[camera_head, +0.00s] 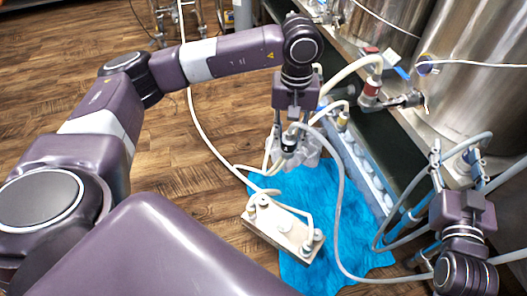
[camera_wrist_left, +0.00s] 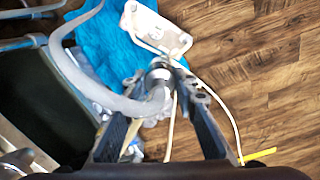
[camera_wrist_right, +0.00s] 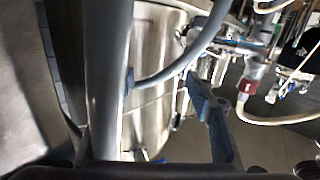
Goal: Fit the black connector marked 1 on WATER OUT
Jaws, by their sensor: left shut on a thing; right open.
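My left gripper (camera_head: 287,157) is shut on a dark connector (camera_head: 289,140) at the end of a thick grey hose (camera_head: 338,205). It holds it above the blue cloth. In the left wrist view the connector (camera_wrist_left: 159,73) sits between the fingertips, and the hose (camera_wrist_left: 100,92) loops to the left. No number is readable on it. My right gripper (camera_head: 456,152) is open at the right, beside the steel tank, near a grey hose. In the right wrist view a hose (camera_wrist_right: 180,65) crosses in front of its fingers. I cannot read any WATER OUT label.
A pale metal plate (camera_head: 283,231) with round fittings and a thin hose lies on the blue cloth (camera_head: 313,184). A red-and-white fitting with a valve (camera_head: 370,91) stands by the steel tanks (camera_head: 476,75). Several white hoses cross the area. The wooden floor (camera_head: 200,190) is clear at left.

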